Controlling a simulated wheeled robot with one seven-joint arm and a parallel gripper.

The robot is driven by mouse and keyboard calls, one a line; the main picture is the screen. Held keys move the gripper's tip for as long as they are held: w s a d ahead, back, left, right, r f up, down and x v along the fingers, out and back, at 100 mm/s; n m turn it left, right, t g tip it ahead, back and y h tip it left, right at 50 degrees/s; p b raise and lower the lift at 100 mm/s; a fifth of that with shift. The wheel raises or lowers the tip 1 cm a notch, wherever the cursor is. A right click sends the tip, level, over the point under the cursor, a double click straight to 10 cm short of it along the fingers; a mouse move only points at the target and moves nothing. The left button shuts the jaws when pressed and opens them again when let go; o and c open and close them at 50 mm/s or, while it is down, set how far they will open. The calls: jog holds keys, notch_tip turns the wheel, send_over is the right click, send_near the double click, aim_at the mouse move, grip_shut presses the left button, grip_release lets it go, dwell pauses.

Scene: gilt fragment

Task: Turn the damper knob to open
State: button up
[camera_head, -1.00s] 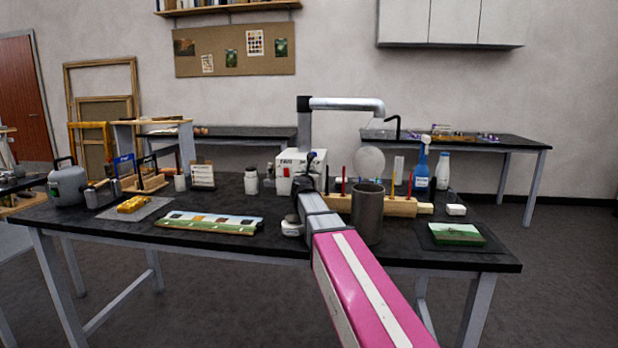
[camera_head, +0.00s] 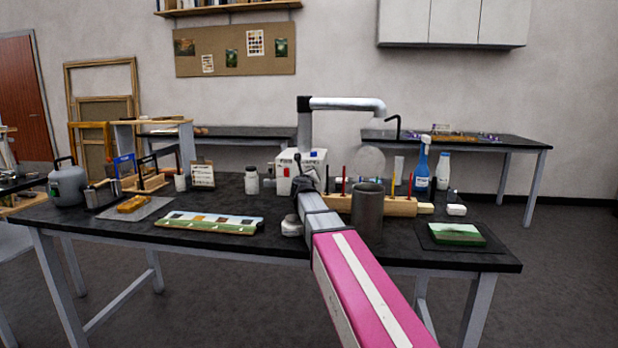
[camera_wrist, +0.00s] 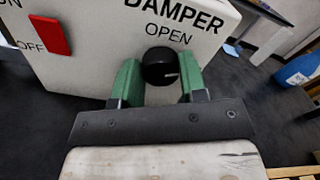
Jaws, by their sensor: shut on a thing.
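The white control box (camera_head: 282,185) stands on the dark table below the extraction arm; it also fills the upper part of the wrist view (camera_wrist: 95,60). Its face reads DAMPER with OPEN beneath. The round black damper knob (camera_wrist: 160,66) sits just below OPEN and has a small pale mark at its lower right. My gripper (camera_wrist: 160,78) is shut on the knob, one green finger on each side. In the head view my wrist hides the knob.
A red switch (camera_wrist: 50,35) is left of the knob, beside OFF. A grey cup (camera_head: 367,212) stands right of my arm. A wooden rack (camera_head: 398,206) with coloured rods and a blue spray bottle (camera_head: 422,170) are farther right.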

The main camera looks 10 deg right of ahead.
jog(key=n, duration=1.2)
jog(key=shift+a+f, duration=0.1)
jog(key=shift+f, duration=0.05)
jog(key=shift+n, duration=0.3)
jog(key=o, duration=0.9)
jog(key=v, duration=1)
jog(key=shift+s+a, duration=0.15)
jog(key=shift+s, duration=0.2)
